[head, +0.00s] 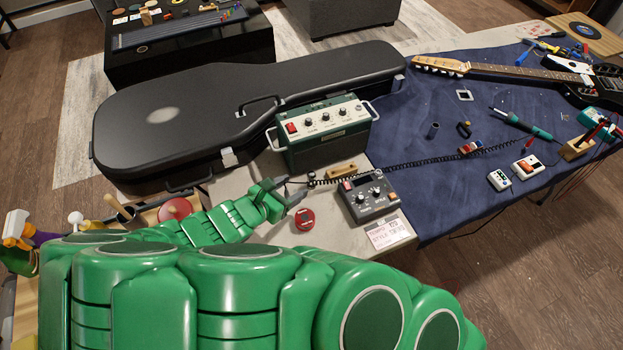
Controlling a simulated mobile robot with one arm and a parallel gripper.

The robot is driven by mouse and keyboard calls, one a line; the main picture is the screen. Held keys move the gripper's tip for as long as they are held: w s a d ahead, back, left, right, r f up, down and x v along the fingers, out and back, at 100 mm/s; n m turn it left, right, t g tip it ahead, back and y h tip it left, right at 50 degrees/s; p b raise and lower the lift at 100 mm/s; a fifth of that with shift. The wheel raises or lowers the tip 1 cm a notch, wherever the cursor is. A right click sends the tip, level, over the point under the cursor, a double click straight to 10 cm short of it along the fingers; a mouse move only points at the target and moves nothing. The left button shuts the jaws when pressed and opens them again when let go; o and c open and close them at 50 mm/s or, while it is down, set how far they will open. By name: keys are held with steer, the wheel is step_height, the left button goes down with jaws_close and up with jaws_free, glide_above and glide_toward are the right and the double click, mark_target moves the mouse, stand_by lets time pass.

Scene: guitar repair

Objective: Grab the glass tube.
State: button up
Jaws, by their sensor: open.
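A small grey-blue tube (433,130) stands on the blue cloth in the head view, right of the green amplifier. It is the one tube-like thing I make out; it is too small to tell whether it is glass. My gripper (295,189) is open and empty at the end of my green arm. It is over the pale tabletop in front of the amplifier, well to the left of the tube and nearer to me. Nothing hides the tube.
A black guitar case (190,110) lies behind. A red round tin (305,218) is close to my gripper. The cloth (405,135) around the tube is mostly clear.

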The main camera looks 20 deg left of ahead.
mark_target(309, 178)
steer(key=shift+s+a+f, duration=0.1)
steer(key=shift+a+f, duration=0.05)
steer(key=shift+f, duration=0.1)
steer(key=shift+x, duration=3.8)
steer(key=shift+a, duration=0.15)
steer(key=c, duration=0.9)
